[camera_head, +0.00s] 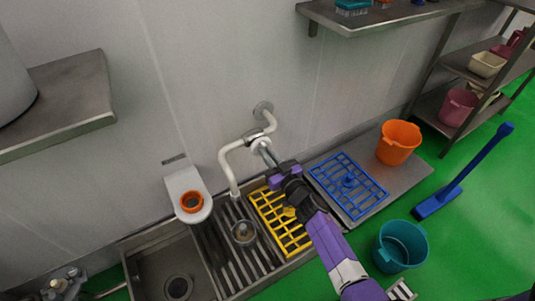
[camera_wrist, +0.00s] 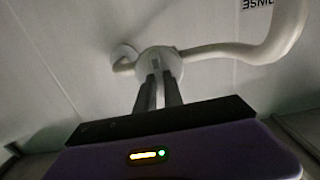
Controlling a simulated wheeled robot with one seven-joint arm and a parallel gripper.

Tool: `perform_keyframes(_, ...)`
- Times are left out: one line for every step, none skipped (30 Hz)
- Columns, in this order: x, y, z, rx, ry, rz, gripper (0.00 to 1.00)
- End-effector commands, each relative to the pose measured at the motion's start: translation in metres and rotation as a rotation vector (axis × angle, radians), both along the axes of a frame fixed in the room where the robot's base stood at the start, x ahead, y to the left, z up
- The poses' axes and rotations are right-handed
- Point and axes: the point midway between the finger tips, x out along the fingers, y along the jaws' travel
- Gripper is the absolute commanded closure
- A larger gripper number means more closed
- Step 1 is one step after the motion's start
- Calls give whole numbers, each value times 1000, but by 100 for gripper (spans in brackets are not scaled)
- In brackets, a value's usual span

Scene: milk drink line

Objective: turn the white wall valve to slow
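The white wall valve (camera_head: 256,142) sits on a pale bent pipe that comes out of the wall and runs down as a spout over the sink. In the wrist view its round white body (camera_wrist: 160,64) is straight ahead. My gripper (camera_head: 262,150) reaches up to the valve from the lower right. In the wrist view the two dark fingers (camera_wrist: 158,88) stand close together, with a narrow pale piece that looks like the valve's handle between them. The fingertips overlap the valve body, and their exact contact is hidden. The valve's setting cannot be read.
Below are a steel sink with a drain grate (camera_head: 222,262) and a yellow grid (camera_head: 282,222). A blue grid (camera_head: 346,185) and an orange bucket (camera_head: 398,142) stand right. A wall holder (camera_head: 187,186) is left, a shelf (camera_head: 375,18) above. A partly cut label (camera_wrist: 257,4) is on the wall.

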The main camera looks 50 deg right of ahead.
Motion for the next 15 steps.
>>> perform_keyframes(0, 0, 0, 0, 0, 0, 100)
perform_keyframes(0, 0, 0, 0, 0, 0, 100)
perform_keyframes(0, 0, 0, -1, 0, 0, 100)
perform_keyframes(0, 0, 0, -3, 1, 0, 100)
perform_keyframes(0, 0, 0, -6, 2, 0, 100)
perform_keyframes(0, 0, 0, -11, 3, 0, 100)
perform_keyframes(0, 0, 0, -16, 5, 0, 100)
perform_keyframes(0, 1, 0, -23, 6, 1, 100)
perform_keyframes(0, 1, 0, -36, 9, 1, 100)
perform_keyframes(0, 1, 0, -47, 13, 1, 100)
perform_keyframes(0, 1, 0, -59, 16, 2, 100)
perform_keyframes(0, 2, 0, -79, 22, 2, 100)
perform_keyframes(0, 2, 0, -95, 26, 2, 100)
perform_keyframes(0, 1, 0, -113, 31, 1, 100)
perform_keyframes(0, 1, 0, -139, 39, 1, 100)
